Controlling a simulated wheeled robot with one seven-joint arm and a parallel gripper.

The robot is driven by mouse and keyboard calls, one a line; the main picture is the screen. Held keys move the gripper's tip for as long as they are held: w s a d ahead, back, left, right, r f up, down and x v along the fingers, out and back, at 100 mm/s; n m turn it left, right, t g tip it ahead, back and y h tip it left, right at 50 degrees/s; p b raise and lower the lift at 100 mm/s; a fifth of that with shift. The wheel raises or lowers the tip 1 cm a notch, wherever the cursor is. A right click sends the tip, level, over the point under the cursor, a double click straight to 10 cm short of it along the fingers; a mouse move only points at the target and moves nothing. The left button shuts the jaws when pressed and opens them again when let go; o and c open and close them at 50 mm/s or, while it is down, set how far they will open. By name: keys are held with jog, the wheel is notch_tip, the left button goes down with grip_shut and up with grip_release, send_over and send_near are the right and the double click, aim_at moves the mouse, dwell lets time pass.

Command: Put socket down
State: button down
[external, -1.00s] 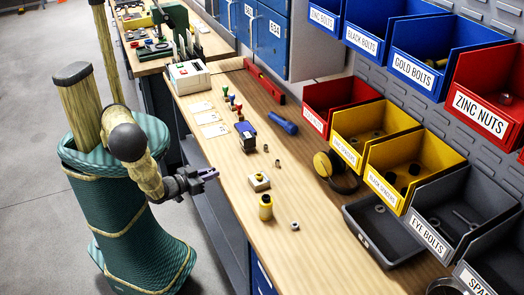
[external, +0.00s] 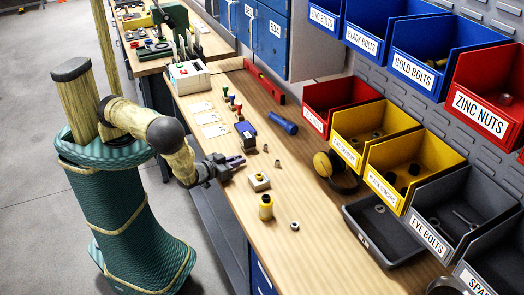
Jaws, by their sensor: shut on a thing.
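My gripper (external: 240,162) is over the near-left edge of the wooden workbench (external: 330,235), close to its top. It is shut on the socket, which is too small and covered by the fingers to make out. Small metal parts, which may be sockets or nuts, stand on the bench: one (external: 265,148) right of my gripper, another (external: 277,163) a little further right, and a ring-shaped one (external: 295,226) nearer the front.
A dark blue block (external: 245,135) and blue flashlight (external: 284,122) lie beyond. Labelled bins, including a yellow one (external: 385,188), line the right side. Bare wood lies between.

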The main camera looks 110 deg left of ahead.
jog(key=shift+w+a+r, duration=0.1)
jog(key=shift+w+a, duration=0.15)
jog(key=shift+a, duration=0.2)
jog(key=shift+w+a+r, duration=0.1)
jog(key=shift+w+a, duration=0.1)
jog(key=shift+a, duration=0.2)
jog(key=shift+w+a+f+p, duration=0.2)
jog(key=shift+p, duration=0.35)
jog(key=shift+d+f, duration=0.1)
jog(key=shift+f, duration=0.15)
jog(key=shift+f, duration=0.2)
jog(key=c, duration=1.4)
grip_release()
jog(key=shift+r, duration=0.1)
